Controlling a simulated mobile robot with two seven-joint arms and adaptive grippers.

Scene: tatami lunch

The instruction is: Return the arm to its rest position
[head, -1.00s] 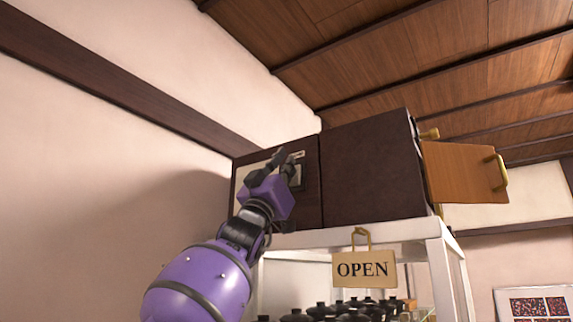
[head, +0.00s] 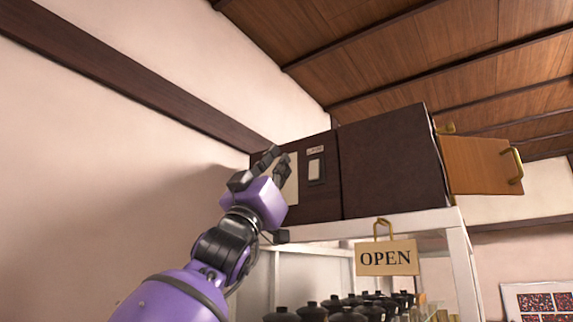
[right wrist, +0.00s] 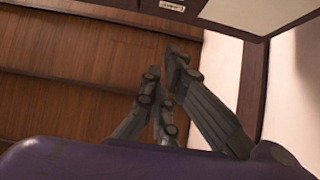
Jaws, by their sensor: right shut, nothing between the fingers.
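My right arm (head: 170,300), purple with black joints, rises from the bottom of the head view. Its gripper (head: 278,162) is shut and empty, raised in front of the left side of a dark brown cabinet (head: 385,165). The fingers also show in the right wrist view (right wrist: 165,88), pointing up towards the wooden ceiling. A pale switch (head: 315,169) on a dark plate shows uncovered just right of the fingers. A light panel (head: 292,185) beside it is partly hidden by the gripper. My left gripper is not in view.
The cabinet stands on a white shelf frame (head: 420,222). Its orange-brown door (head: 480,165) stands open at the right. An OPEN sign (head: 386,258) hangs below. Several dark lidded pots (head: 348,314) stand inside the shelf. The space before the left wall (head: 90,170) is clear.

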